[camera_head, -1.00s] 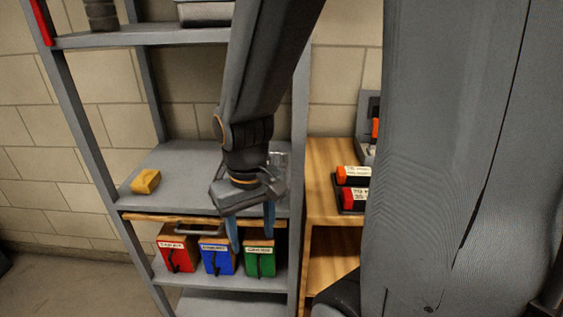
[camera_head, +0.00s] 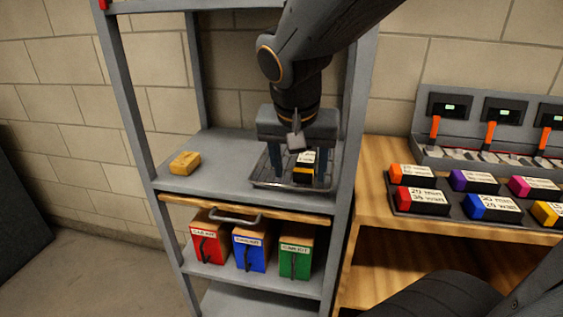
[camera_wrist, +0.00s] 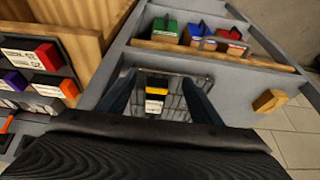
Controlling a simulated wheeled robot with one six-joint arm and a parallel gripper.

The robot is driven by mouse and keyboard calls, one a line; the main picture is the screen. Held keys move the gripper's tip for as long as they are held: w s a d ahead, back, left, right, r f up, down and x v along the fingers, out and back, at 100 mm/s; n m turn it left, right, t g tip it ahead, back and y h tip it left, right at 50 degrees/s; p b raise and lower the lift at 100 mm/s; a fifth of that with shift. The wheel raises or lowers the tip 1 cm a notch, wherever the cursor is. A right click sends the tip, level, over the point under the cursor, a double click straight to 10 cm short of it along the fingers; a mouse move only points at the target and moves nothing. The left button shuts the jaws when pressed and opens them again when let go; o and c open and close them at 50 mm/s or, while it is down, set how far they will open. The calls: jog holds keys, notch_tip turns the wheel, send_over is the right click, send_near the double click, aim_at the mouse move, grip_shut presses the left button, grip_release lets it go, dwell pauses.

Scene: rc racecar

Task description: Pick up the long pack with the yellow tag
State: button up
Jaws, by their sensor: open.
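A black pack (camera_head: 307,160) with a white label and a yellow part lies in a wire-like metal tray (camera_head: 262,181) on the grey shelf. My gripper (camera_head: 301,178) is open above the tray, its two blue-grey fingers on either side of the pack with gaps between. In the wrist view the pack (camera_wrist: 156,96) shows between the open fingers (camera_wrist: 158,80), below them. Whether the fingertips reach down to the pack's height I cannot tell. Another pack with a yellow end (camera_head: 547,212) sits on the bench at the right edge, partly cut off.
A yellow block (camera_head: 184,163) lies left on the same shelf. Red (camera_head: 205,245), blue (camera_head: 249,250) and green (camera_head: 295,258) boxes stand below a wooden drawer front (camera_head: 235,212). Shelf posts flank my arm. The wooden bench (camera_head: 373,205) holds several packs and chargers (camera_head: 500,110).

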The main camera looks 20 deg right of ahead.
jog(key=w+d+b, duration=0.2)
jog(key=b, duration=0.1)
send_over(306, 160)
jog(key=s+a, duration=0.1)
jog(key=s, duration=0.1)
jog(key=shift+w+a+b, duration=0.1)
jog(key=shift+w+b, duration=0.05)
jog(key=shift+b, duration=0.2)
jog(key=x, duration=0.5)
jog(key=shift+f, duration=0.1)
grip_shut()
jog(key=shift+r, duration=0.25)
